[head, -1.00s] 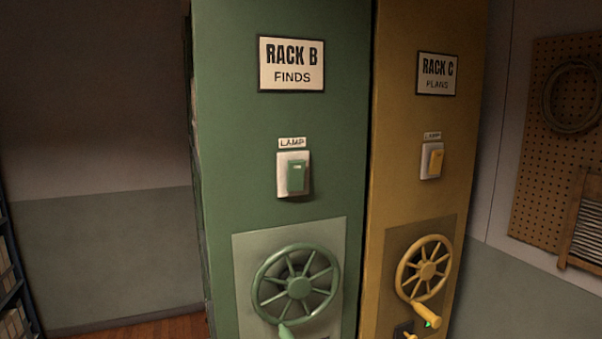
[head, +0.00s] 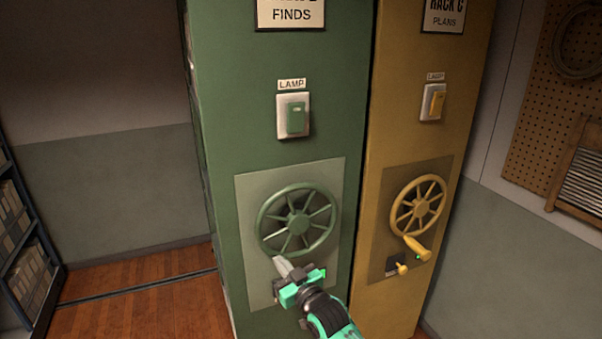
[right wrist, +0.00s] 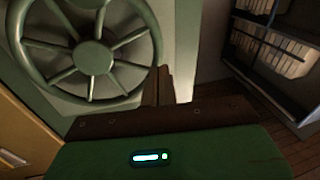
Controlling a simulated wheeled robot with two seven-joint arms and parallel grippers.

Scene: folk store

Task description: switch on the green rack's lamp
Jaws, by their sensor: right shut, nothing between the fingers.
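The green rack (head: 225,130) stands in the middle of the head view, with a FINDS sign at the top. Its lamp switch (head: 296,117) is a green rocker on a white plate under a LAMP label. Below it is a green spoked handwheel (head: 297,222), which also shows large in the right wrist view (right wrist: 92,56). My right gripper (head: 281,265) is shut and empty, in front of the wheel's lower edge and well below the switch. It hides the wheel's handle area; I cannot tell whether it touches the wheel. My left gripper is out of view.
The yellow rack (head: 391,140) stands close on the right, with its own lamp switch (head: 433,103), handwheel (head: 417,205) and protruding handle (head: 418,248). Shelves (head: 25,250) stand at the far left. The wooden floor (head: 140,300) left of the green rack is clear.

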